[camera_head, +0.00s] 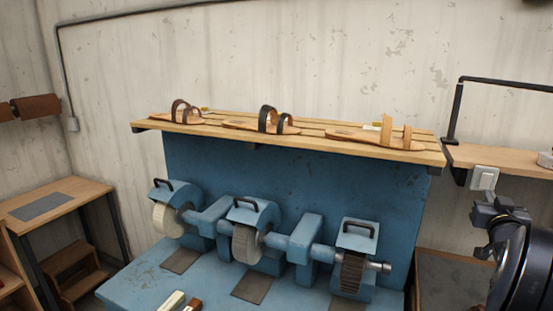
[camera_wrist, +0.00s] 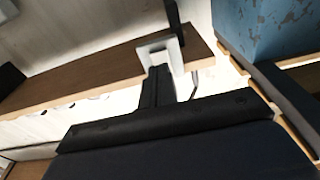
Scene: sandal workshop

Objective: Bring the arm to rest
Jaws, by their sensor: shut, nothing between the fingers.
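My gripper (camera_head: 492,214) is at the right edge of the head view, in front of the wall and below the right-hand wooden shelf (camera_head: 500,160). It is shut and empty, apart from the sandals and the grinding machine. My dark arm behind it is cut off by the picture edge. In the wrist view my dark gripper body fills the bottom, and the shelf (camera_wrist: 90,80) crosses behind it.
A blue grinding machine (camera_head: 295,175) with several wheels fills the middle. Three sandals (camera_head: 178,115) (camera_head: 262,123) (camera_head: 375,138) lie on the slatted shelf (camera_head: 310,136) above it. A wooden table (camera_head: 55,200) stands left.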

